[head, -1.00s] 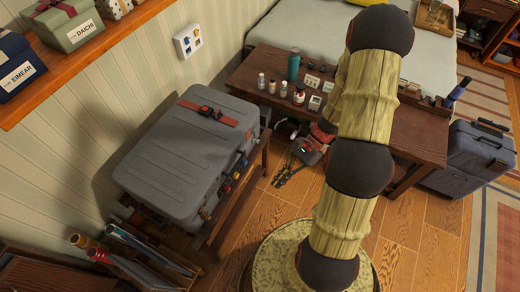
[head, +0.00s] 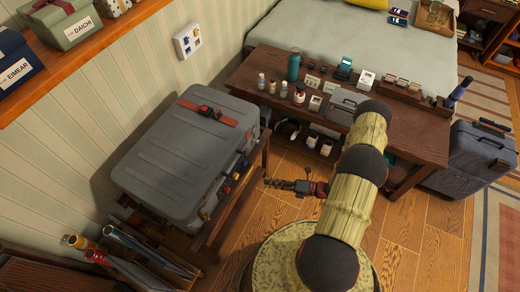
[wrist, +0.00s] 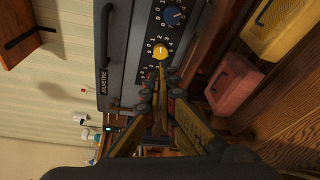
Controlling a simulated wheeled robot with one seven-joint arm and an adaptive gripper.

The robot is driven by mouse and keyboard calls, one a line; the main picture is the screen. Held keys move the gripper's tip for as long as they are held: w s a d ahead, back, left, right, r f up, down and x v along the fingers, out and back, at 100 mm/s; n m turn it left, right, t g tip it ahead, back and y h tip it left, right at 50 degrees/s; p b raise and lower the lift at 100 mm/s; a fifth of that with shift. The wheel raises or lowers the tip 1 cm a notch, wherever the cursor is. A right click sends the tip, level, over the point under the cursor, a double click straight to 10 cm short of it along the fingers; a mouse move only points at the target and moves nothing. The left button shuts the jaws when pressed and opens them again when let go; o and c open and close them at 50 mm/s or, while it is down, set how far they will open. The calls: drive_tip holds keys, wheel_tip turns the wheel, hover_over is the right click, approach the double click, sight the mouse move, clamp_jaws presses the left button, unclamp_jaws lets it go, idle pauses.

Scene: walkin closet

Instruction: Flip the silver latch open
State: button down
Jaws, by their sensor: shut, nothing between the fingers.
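The grey suitcase (head: 185,155) lies closed on a wooden stand, with a red strap (head: 215,112) across its top. Its front side carries small coloured parts, including a yellow dial (wrist: 160,53) and a blue dial (wrist: 173,16) with numbers around them in the wrist view. I cannot clearly make out the silver latch in either view; my fingers cover part of that side in the wrist view. My gripper (head: 269,183) is shut and empty, pointing left at the suitcase's front side, apart from it in the head view. Its fingertips (wrist: 160,78) appear just below the yellow dial in the wrist view.
The wooden stand (head: 232,208) edges out in front of the suitcase. A low table (head: 250,85) with bottles and small items stands behind my arm. A red box (wrist: 232,83) and a yellow box (wrist: 283,30) show beside the stand. Rolled items (head: 115,236) stand at lower left.

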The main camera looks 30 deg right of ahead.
drive_tip(key=w+d+r+m+t+h, duration=0.1)
drive_tip(key=w+d+m+t+h, duration=0.2)
drive_tip(key=w+d+m, duration=0.3)
drive_tip(key=shift+d+r+m+t, duration=0.25)
drive_tip(key=shift+d+m+t, duration=0.35)
drive_tip(key=shift+m, duration=0.6)
drive_tip(key=shift+w+a, duration=0.1)
drive_tip(key=shift+w, duration=0.05)
drive_tip(key=w+a+b, duration=0.1)
drive_tip(key=w, duration=0.2)
drive_tip(key=w+a+b, duration=0.1)
drive_tip(key=w, duration=0.3)
drive_tip(key=w+a+f+b, duration=0.1)
drive_tip(key=w+b, duration=0.1)
drive_tip(key=w, duration=0.1)
drive_tip(key=shift+w+a, duration=0.15)
drive_tip(key=shift+a, duration=0.05)
drive_tip(key=shift+w+d, duration=0.4)
drive_tip(key=shift+w, duration=0.05)
